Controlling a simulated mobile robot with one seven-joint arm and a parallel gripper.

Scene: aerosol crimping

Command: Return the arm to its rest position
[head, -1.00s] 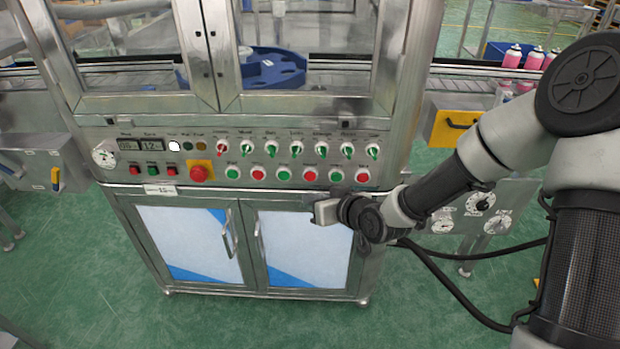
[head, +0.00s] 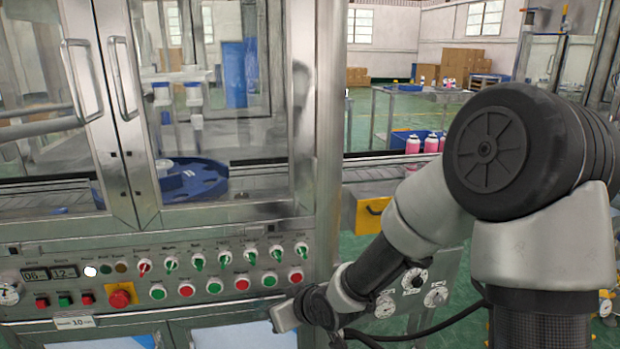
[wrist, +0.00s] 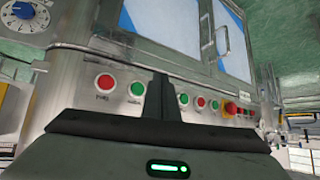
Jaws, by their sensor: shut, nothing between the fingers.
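My gripper (head: 280,318) shows at the lower middle of the head view, at the end of my bent arm. It is in front of the machine's control panel (head: 215,262), just below the right end of its lower button row. In the wrist view my gripper's dark fingers (wrist: 156,97) are together, with nothing between them. The panel's red and green buttons (wrist: 136,89) show behind the fingers, upside down. I cannot tell the exact gap between gripper and panel, but no contact is visible.
The machine's glass doors (head: 125,90) are closed, with a blue turntable (head: 190,180) inside. Right of it are a yellow-fronted box (head: 372,212), and pink cans (head: 431,143) by a blue crate. Green floor (head: 362,135) is open behind. Black cables hang by my arm.

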